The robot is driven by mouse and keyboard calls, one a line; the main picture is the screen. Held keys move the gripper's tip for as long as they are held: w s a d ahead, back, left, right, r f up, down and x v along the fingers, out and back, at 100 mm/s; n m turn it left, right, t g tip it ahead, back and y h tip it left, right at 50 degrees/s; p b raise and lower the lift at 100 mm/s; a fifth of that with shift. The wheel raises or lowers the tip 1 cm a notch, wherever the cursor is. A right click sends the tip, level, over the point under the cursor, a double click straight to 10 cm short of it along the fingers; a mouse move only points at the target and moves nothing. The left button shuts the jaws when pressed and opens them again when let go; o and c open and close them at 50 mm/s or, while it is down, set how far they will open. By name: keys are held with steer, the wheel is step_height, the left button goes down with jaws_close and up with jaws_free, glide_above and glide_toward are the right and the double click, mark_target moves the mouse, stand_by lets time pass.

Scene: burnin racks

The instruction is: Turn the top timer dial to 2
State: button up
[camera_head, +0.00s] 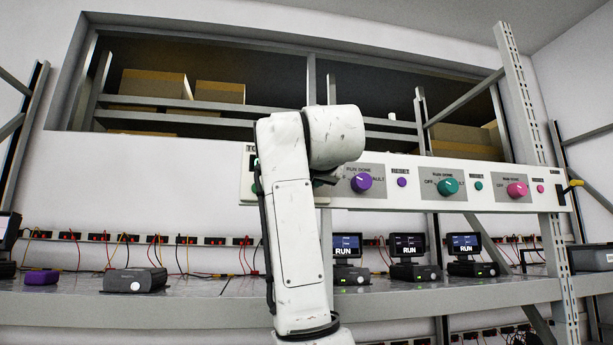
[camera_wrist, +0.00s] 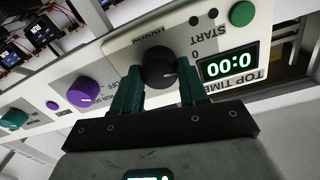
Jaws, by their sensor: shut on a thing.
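The top timer dial (camera_wrist: 160,66) is a round black knob on the white top timer panel (camera_wrist: 116,44), seen upside down in the wrist view. My gripper (camera_wrist: 157,72) has its two teal fingers on either side of the dial and is shut on it. A white mark shows on the dial's face; I cannot read its exact setting. A "0" label is printed beside the dial. In the head view my arm hides the dial and my gripper.
The same panel strip carries a purple knob (camera_head: 361,182), a teal knob (camera_head: 447,187) and a pink knob (camera_head: 517,190) to the right. Below, a shelf (camera_head: 190,308) holds several devices with RUN screens (camera_head: 347,246) and cables. Cardboard boxes (camera_head: 155,84) sit behind.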

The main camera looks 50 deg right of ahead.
steer(key=shift+d+m, duration=0.1)
steer(key=shift+m, duration=3.6)
steer(key=o, duration=1.1)
steer(key=shift+c, duration=0.2)
steer(key=shift+s, duration=0.1)
steer(key=b+v, duration=0.4)
steer(key=v, duration=0.6)
steer(key=shift+s+a, duration=0.25)
